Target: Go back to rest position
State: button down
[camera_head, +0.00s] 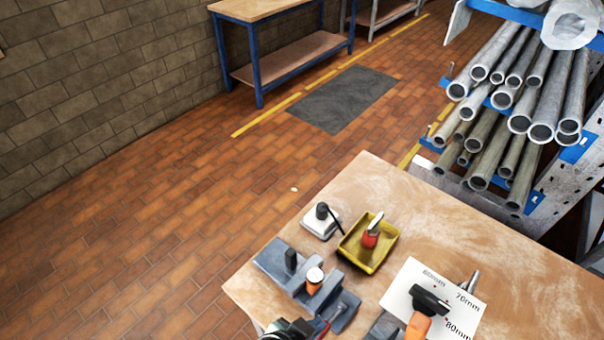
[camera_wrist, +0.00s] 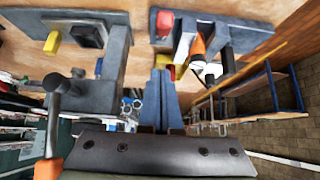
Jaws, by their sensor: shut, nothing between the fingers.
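My gripper (camera_wrist: 161,72) shows in the middle of the wrist view as two grey-blue fingers lying close together, shut with nothing between them. The wooden workbench (camera_head: 480,240) fills the lower right of the head view; its top also spans the upper part of the wrist view. In the head view I cannot clearly pick out my gripper; a dark shape at the bottom edge is cut off. In the wrist view the fingers lie between two grey blocks, apparently beyond or beside them; I cannot tell how far apart they are.
On the bench are a yellow tray (camera_head: 356,255) with a red-handled tool, a grey-blue fixture (camera_head: 272,262), a white block (camera_head: 318,226), a marked paper sheet (camera_head: 400,291) and an orange-handled tool (camera_head: 417,325). A pipe rack (camera_head: 587,150) stands behind. Floor at left (camera_head: 130,240) is clear.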

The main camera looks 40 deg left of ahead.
jog(key=shift+s+b+v, duration=0.25)
jog(key=shift+b+v, duration=0.1)
jog(key=shift+v, duration=2.25)
jog(key=shift+f, duration=0.2)
